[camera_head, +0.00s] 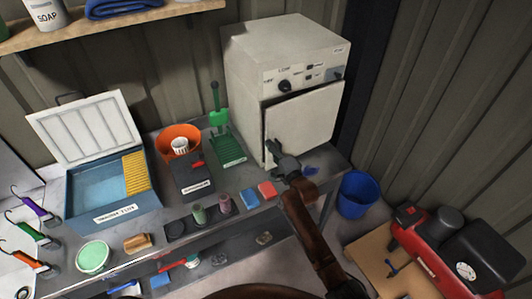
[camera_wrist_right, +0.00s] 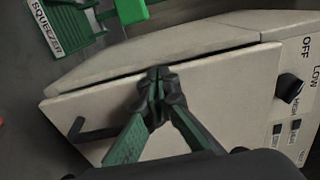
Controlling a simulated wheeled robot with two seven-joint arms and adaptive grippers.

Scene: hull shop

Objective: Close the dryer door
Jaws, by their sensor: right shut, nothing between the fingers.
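The dryer (camera_head: 285,45) is a cream box at the back right of the bench, with a knob panel above its door. Its door (camera_head: 310,120) looks slightly ajar; a thin dark gap runs along its edge in the right wrist view, where the door (camera_wrist_right: 215,100) fills the middle. A dark handle (camera_wrist_right: 92,132) stands out from it. My right gripper (camera_head: 277,152) is at the left part of the door front. In the right wrist view its closed fingertips (camera_wrist_right: 160,75) overlap the door near the gap, empty; contact is unclear. My left gripper is not in view.
A green squeezer (camera_head: 228,145) stands just left of the dryer. A blue bucket (camera_head: 357,195) and a red compressor (camera_head: 425,240) stand at the right.

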